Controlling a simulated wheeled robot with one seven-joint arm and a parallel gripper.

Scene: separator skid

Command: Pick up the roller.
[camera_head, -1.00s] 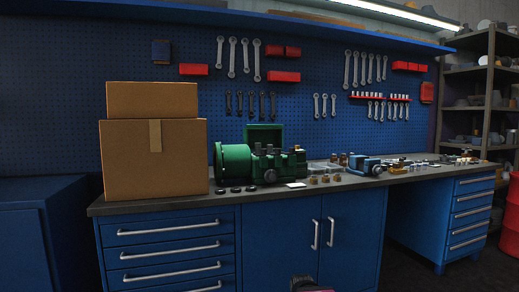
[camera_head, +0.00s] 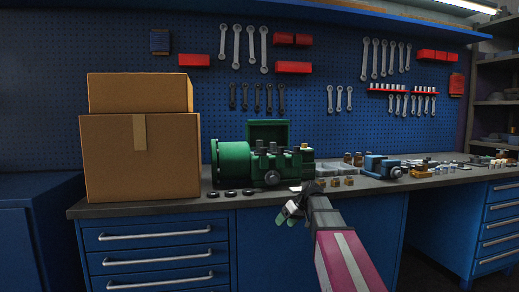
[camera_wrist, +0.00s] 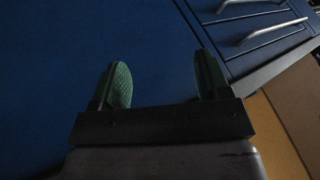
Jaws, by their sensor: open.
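I cannot tell for sure which thing is the roller; several small parts lie on the workbench (camera_head: 150,207). Small dark rings (camera_head: 230,194) lie in a row at the front edge, before a green machine (camera_head: 262,164). Small brass-coloured parts (camera_head: 341,182) lie right of the machine. My gripper (camera_head: 290,213) is in front of the bench, at about the height of its front edge. In the wrist view, my gripper (camera_wrist: 164,76) is open, with two green pads apart and nothing between them. Behind it is the blue cabinet front.
Two stacked cardboard boxes (camera_head: 140,155) stand on the bench's left. A blue tool (camera_head: 380,167) and several small parts fill the right side. A blue pegboard (camera_head: 340,115) with wrenches closes the back. Drawer handles (camera_head: 157,232) stick out below the bench top.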

